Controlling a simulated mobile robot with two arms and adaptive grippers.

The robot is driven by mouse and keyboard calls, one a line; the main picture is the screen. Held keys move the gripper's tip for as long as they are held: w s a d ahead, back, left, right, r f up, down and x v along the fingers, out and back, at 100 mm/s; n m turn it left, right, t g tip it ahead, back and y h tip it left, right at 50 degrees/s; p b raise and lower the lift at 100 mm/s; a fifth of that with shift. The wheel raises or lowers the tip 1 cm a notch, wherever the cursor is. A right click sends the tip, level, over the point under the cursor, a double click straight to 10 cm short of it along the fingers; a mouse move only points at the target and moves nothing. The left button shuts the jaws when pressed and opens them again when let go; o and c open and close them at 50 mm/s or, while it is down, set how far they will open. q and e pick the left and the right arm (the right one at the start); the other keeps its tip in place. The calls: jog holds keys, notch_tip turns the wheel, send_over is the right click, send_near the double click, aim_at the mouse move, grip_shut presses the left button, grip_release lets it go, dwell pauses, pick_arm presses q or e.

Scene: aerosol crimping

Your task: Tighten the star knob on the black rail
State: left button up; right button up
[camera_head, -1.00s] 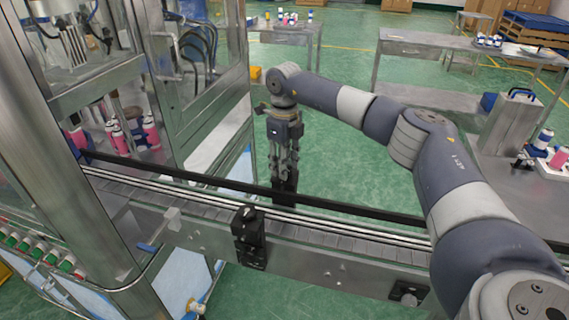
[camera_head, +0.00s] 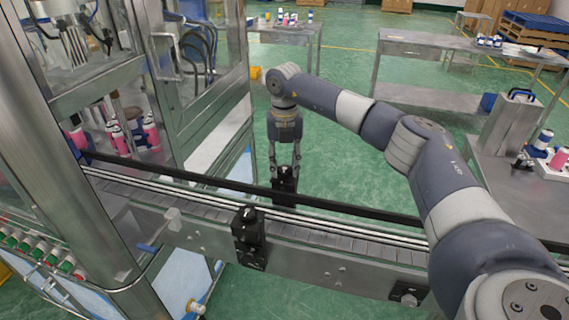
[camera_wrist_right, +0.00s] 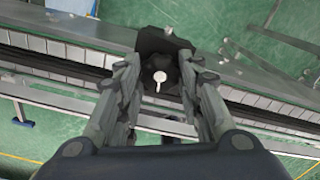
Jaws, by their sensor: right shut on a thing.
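The black rail (camera_head: 360,208) runs along the far side of the conveyor. A black clamp block (camera_head: 285,190) sits at the rail under my right gripper (camera_head: 285,172), which points straight down. In the right wrist view, the right gripper (camera_wrist_right: 162,84) has one finger on each side of the dark star knob (camera_wrist_right: 171,78) and is shut on it. A pale round stud with a short pointer (camera_wrist_right: 160,77) shows at the knob's middle. The black bracket (camera_wrist_right: 160,42) shows beyond it. The knob is mostly hidden in the head view. My left gripper is not in view.
A second black clamp (camera_head: 248,235) stands on the conveyor's near side. The steel conveyor (camera_head: 330,240) runs from the glazed machine frame at left toward the right. A table (camera_head: 520,205) with cans stands at right. The green floor behind the gripper is clear.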

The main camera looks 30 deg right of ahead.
aim_at(285, 168)
jog(key=shift+w+r+m, duration=0.15)
jog(key=shift+r+m, duration=0.1)
jog(key=shift+m, duration=0.65)
jog(key=o, duration=1.1)
jog(key=shift+f, duration=0.1)
notch_tip(285, 168, up, 12)
